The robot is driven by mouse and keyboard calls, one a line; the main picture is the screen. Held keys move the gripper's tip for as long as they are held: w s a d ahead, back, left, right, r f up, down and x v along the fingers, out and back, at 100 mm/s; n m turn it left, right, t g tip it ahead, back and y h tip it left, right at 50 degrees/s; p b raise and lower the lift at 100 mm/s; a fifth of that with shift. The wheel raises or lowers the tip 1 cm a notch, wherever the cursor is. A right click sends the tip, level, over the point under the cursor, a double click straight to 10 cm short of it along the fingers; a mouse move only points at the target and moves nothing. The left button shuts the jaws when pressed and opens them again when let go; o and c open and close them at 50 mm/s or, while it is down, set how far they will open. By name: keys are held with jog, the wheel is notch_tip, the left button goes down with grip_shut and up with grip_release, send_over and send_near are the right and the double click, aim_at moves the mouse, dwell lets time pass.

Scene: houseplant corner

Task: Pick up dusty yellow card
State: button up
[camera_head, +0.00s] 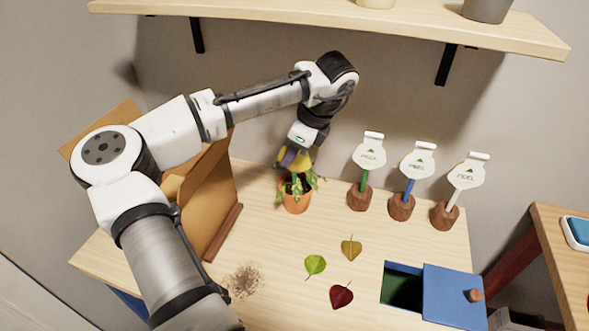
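A dusty yellow, leaf-shaped card (351,248) lies flat on the wooden table, right of centre. A green leaf-shaped card (315,265) lies to its lower left and a dark red one (341,295) lies below it. My gripper (295,163) points down at the back of the table, right above a small potted plant (295,203), away from the cards. A rounded yellow shape shows at its fingertips. I cannot tell whether it is part of the gripper, the plant, or something held. The finger opening is not clear.
Three white tags on stakes in brown bases (401,207) stand at the back right. A blue box with a sliding lid (455,296) is front right. A brown upright board (208,200) stands left, near a crumb pile (244,281). A shelf (330,22) hangs above.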

jog(key=shift+a+f, duration=0.1)
jog(key=shift+f, duration=0.1)
grip_shut()
jog(key=shift+r, duration=0.1)
